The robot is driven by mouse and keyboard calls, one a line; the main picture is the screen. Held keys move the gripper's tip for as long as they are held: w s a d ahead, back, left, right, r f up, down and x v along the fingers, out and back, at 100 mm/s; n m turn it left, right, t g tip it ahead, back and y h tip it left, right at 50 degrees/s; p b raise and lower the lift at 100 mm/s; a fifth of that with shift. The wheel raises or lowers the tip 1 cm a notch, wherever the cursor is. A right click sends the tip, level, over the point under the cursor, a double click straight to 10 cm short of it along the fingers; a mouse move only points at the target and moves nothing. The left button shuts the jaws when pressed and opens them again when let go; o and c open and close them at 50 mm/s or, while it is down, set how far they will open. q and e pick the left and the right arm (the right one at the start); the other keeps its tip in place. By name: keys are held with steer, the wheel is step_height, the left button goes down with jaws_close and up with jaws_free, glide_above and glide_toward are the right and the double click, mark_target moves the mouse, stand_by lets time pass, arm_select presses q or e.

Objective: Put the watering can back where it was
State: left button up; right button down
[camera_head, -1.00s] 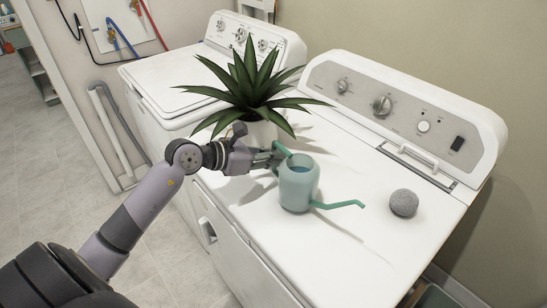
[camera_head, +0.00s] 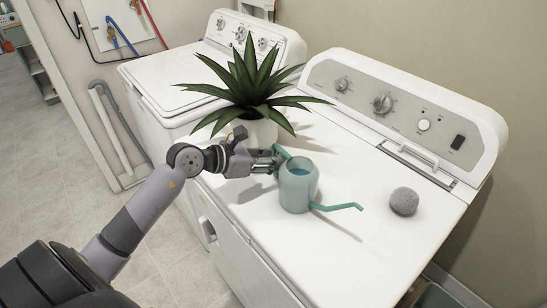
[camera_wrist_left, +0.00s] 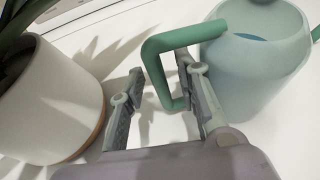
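The watering can (camera_head: 297,188) is light teal with a green handle and a thin green spout. It stands upright on the white machine's top, its spout pointing right, with water visible inside. My left gripper (camera_head: 268,160) is at the can's handle side, left of its body. In the left wrist view, the gripper's fingers (camera_wrist_left: 163,72) are spread apart, with part of the green handle (camera_wrist_left: 165,75) between them. The can's body (camera_wrist_left: 252,75) is at the right there, beyond one finger. My right gripper is in neither view.
A potted plant (camera_head: 252,85) in a white pot (camera_wrist_left: 52,105) stands close to my left gripper. A grey ball (camera_head: 404,202) lies right of the spout. The front part of the machine top (camera_head: 335,255) is clear. Another white machine (camera_head: 165,85) stands behind.

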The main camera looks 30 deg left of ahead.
arm_select(q)
steer(key=shift+r, duration=0.2)
steer(key=b+v, duration=0.2)
steer(key=v, duration=1)
